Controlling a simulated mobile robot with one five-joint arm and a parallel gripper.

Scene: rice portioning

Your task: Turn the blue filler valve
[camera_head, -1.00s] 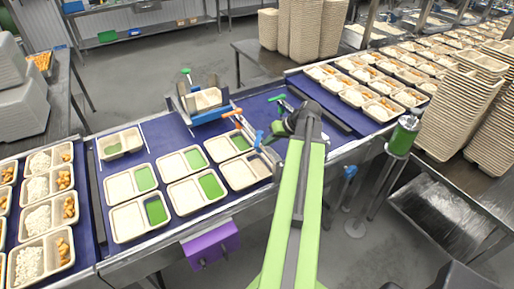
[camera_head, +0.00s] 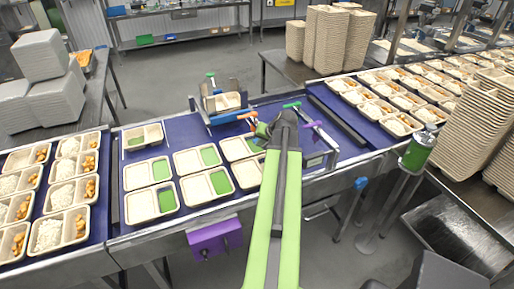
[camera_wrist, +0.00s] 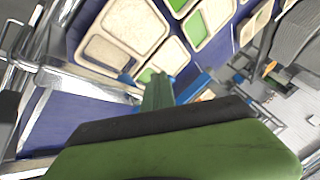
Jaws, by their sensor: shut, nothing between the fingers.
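My gripper (camera_head: 263,131) is shut and empty, low over the right part of the blue belt in the head view. In the wrist view its green fingers (camera_wrist: 158,92) point towards the trays. No blue valve handle shows clearly in the head view; the gripper and wrist cover the spot beside the orange handle (camera_head: 247,116). In the wrist view a blue part (camera_wrist: 193,88) lies just right of the fingertips. I cannot tell whether it is the valve or whether they touch.
Green handles (camera_head: 292,105) and a purple handle (camera_head: 312,125) stand close by. Two-part trays (camera_head: 150,173), some with green filling, lie on the belt. A blue knob (camera_head: 361,183) is below the belt edge. A green cylinder (camera_head: 418,151) stands at the right.

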